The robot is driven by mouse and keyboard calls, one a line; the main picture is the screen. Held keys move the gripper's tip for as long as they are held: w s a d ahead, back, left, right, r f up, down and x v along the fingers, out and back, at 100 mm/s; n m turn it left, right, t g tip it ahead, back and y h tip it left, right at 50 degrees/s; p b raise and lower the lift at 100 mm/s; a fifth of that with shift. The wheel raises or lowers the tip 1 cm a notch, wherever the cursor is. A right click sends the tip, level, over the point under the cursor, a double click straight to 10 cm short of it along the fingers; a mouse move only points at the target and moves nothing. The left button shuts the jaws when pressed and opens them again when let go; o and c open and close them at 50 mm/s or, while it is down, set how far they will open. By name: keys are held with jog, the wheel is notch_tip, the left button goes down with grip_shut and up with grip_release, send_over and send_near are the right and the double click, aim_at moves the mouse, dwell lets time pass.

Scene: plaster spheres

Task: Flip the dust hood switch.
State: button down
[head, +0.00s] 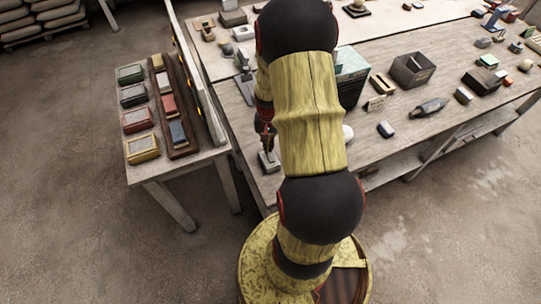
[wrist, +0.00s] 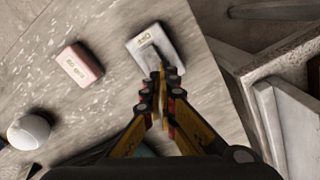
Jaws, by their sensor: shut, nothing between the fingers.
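A pale grey block (wrist: 150,40) with a small label and a dark upright piece, which looks like the switch, lies on the table in the wrist view; I cannot read its label surely. In the head view it seems to be the small grey block (head: 268,161) near the table's front left corner. My gripper (wrist: 168,78) is shut and empty, its fingertips over the block's near right part. I cannot tell whether they touch it. In the head view my gripper (head: 266,138) is small and partly hidden by my arm. The lever's position is unclear.
A pink labelled block (wrist: 78,65) and a white ball (wrist: 30,130) lie left in the wrist view. An open dark bin (head: 412,70) stands right on the worktable.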

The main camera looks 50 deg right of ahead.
jog(key=shift+f+b, duration=0.85)
jog(key=shift+f, duration=0.45)
dwell(0.7)
jog(key=shift+r, duration=0.15)
jog(key=shift+r+p, duration=2.55)
jog(key=shift+r, duration=0.9)
jog(key=s+a+r+n+t+b, duration=0.2)
jog(key=a+r+n+b, duration=0.3)
jog(key=a+r, duration=0.6)
jog(key=s+a+r+n+t+b, duration=0.3)
jog(key=a+r+n+b, duration=0.3)
jog(key=a+r, duration=0.5)
jog(key=shift+s+a+r+n+t, duration=0.2)
jog(key=shift+s+a+n+t, duration=0.15)
jog(key=shift+a, duration=3.45)
